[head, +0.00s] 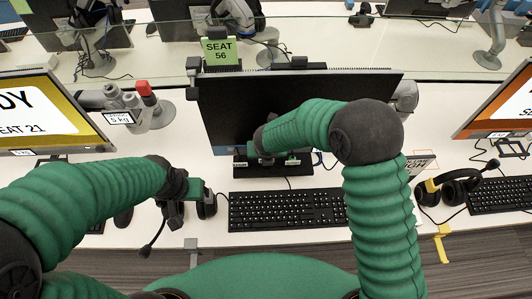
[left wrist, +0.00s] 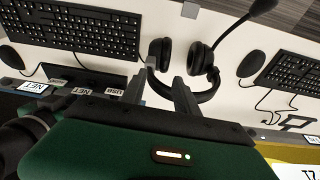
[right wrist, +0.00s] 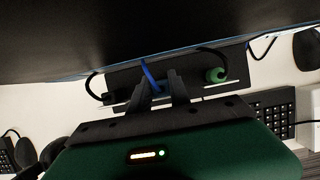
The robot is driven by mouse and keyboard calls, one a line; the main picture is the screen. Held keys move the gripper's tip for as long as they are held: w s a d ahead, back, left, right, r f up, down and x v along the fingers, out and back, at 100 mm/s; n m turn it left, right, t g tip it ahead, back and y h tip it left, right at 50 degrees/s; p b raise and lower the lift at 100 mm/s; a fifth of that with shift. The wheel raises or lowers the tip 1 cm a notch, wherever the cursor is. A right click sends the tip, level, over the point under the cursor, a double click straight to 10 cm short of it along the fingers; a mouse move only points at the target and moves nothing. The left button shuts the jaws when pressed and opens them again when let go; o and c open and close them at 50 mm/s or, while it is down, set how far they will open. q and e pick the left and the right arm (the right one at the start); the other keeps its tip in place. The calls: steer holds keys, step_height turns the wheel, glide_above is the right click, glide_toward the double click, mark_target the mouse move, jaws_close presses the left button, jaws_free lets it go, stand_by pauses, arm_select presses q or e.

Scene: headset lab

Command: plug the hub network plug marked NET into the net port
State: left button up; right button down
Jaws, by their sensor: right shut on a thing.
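My right gripper (right wrist: 160,92) is shut at a blue cable (right wrist: 149,76), in front of the black hub strip (right wrist: 122,84) below the monitor. The plug itself is hidden by the fingers, so I cannot tell whether it touches a port. The strip also shows in the head view (head: 271,171), partly behind my right arm. The left wrist view shows small labels on it, one NET label (left wrist: 37,87) and one USB label (left wrist: 114,92). My left gripper (left wrist: 159,90) is open and empty, with a black headset (left wrist: 196,58) beyond its fingers.
A black monitor (head: 225,105) stands above the strip. A keyboard (head: 280,211) lies in front of it. A green plug or ring (right wrist: 215,75) and black cables are right of the blue cable.

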steer(key=shift+p, duration=0.4)
stand_by(0.6)
steer(key=shift+f+b, duration=0.85)
steer(key=shift+f, duration=0.2)
steer(key=c, duration=1.1)
jaws_free()
steer(key=shift+c, duration=0.2)
steer(key=shift+r, duration=0.1)
steer(key=p+v, duration=0.4)
steer(key=v, duration=1.2)
steer(key=shift+s+r, duration=0.2)
steer(key=shift+r, duration=0.1)
